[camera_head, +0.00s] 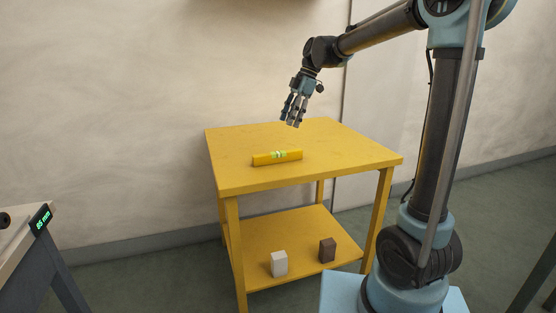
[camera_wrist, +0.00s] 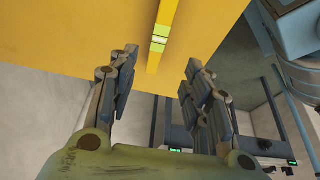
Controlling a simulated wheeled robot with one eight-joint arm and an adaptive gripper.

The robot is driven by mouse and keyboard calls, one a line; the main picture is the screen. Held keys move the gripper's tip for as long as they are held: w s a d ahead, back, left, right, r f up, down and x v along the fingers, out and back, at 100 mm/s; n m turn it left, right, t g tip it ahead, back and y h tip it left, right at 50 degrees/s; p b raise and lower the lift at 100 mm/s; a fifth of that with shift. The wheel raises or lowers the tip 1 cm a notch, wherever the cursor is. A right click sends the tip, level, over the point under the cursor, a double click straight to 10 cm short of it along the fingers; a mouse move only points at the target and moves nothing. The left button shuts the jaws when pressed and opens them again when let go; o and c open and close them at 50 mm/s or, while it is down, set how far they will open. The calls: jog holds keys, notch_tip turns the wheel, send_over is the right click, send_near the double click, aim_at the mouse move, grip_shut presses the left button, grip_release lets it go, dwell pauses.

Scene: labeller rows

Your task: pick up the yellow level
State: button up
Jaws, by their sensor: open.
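The yellow level (camera_head: 278,157), a bar with a green vial section in its middle, lies on the top of a yellow table (camera_head: 350,156) in the head view. My gripper (camera_head: 291,124) hangs above the table, pointing down, open and empty, apart from the level. In the wrist view the level (camera_wrist: 162,38) shows beyond my open fingers (camera_wrist: 160,88), lying roughly between their lines. Its far end is cut off by the picture's top edge. I see nothing between the fingertips touching the level.
A white block (camera_head: 279,264) and a brown block (camera_head: 327,250) stand on the table's lower shelf (camera_head: 300,232). Another table with a green-lit display (camera_head: 41,219) stands at the left. The yellow tabletop is otherwise clear. A wall is behind it.

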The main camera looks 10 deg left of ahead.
send_near(278, 152)
jog(key=x, duration=0.5)
jog(key=shift+s+a+r, duration=0.1)
jog(key=shift+s, duration=0.25)
jog(key=shift+w+x, duration=0.1)
jog(key=shift+x, duration=1.25)
jog(key=shift+w+x, duration=0.15)
jog(key=shift+x, duration=1.15)
grip_shut()
